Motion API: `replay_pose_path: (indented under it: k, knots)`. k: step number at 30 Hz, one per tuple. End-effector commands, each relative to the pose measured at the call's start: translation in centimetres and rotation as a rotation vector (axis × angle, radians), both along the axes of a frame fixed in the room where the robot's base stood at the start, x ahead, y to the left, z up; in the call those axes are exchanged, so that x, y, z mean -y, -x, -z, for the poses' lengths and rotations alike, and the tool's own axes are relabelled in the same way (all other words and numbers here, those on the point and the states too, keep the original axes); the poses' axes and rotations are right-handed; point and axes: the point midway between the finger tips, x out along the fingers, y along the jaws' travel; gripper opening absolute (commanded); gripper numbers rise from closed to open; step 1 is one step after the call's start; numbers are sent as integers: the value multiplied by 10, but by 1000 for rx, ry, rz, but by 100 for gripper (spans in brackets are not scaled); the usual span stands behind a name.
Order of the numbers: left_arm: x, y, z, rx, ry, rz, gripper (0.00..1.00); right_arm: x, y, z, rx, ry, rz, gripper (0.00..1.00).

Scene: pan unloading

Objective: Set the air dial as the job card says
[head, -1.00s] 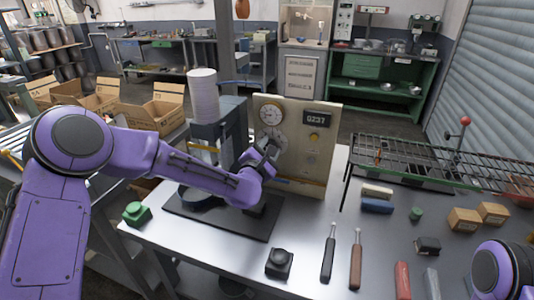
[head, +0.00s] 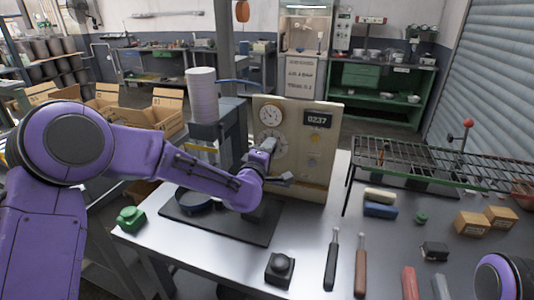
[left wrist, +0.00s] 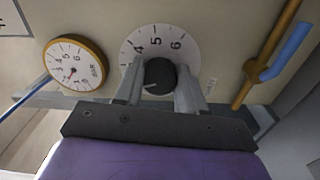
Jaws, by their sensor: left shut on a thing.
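The air dial has a round white scale (left wrist: 155,43) with the figures 4, 5 and 6 showing, and a dark knob (left wrist: 160,75) in its middle. My left gripper (left wrist: 160,86) is shut on this knob, one finger on each side. A short pale mark shows on the knob's lower left. In the head view the dial plate (head: 272,140) is on the upright beige panel (head: 322,160), partly covered by my left gripper (head: 276,165). A brass-rimmed gauge (left wrist: 75,62) with a red needle is left of the dial. My right gripper is out of view.
A display reading 0237 (head: 318,119) is at the panel's upper right. A grey cabinet behind bears small print (head: 300,77) that I cannot read surely.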

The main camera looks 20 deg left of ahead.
Motion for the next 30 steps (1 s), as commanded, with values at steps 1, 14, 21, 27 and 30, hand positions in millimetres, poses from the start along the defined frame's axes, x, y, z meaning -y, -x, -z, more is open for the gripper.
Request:
replay_pose_path:
  k: [1,14,21,27,30]
  knots:
    - [0,-1,-3,11,-43,0,9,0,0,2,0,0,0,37]
    - [0,-1,-2,25,-450,-2,9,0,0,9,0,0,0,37]
    - [0,-1,-1,32,-671,-2,9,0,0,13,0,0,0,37]
    - [-1,-1,-1,36,-825,-2,9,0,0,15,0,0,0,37]
    - [-1,-1,0,37,-886,-3,9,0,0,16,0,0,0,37]
